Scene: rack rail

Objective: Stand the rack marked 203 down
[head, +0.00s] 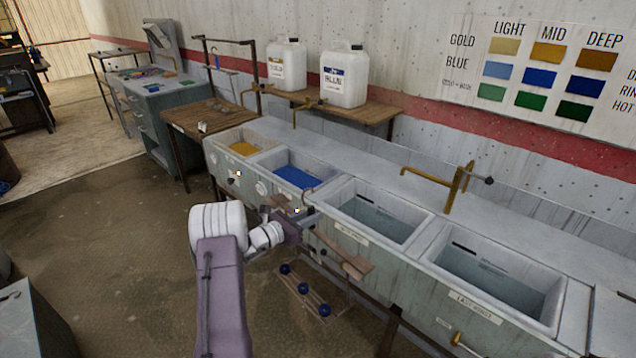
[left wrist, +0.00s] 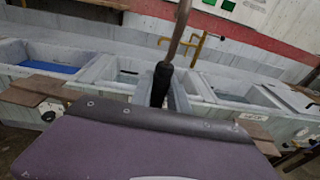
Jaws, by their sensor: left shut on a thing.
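The rack (head: 304,291) hangs in front of the sink fronts in the head view, a low frame with several dark blue balls along it. Its number cannot be read. My left gripper (head: 298,220) is at the front edge of the sinks, above the rack. In the left wrist view, my left gripper (left wrist: 165,88) is shut on a dark grip with a brown curved rod (left wrist: 181,30) rising from it, seemingly the rack's hanger. The join between grip and rack is partly hidden. My right gripper is not in view.
A row of sinks runs along the wall: a gold one (head: 243,149), a blue one (head: 296,177) and two clear-water ones (head: 380,215) (head: 500,283). Brown wooden ledges (head: 343,256) stick out at their front. A small wooden table (head: 205,118) stands left; the floor (head: 110,240) is open.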

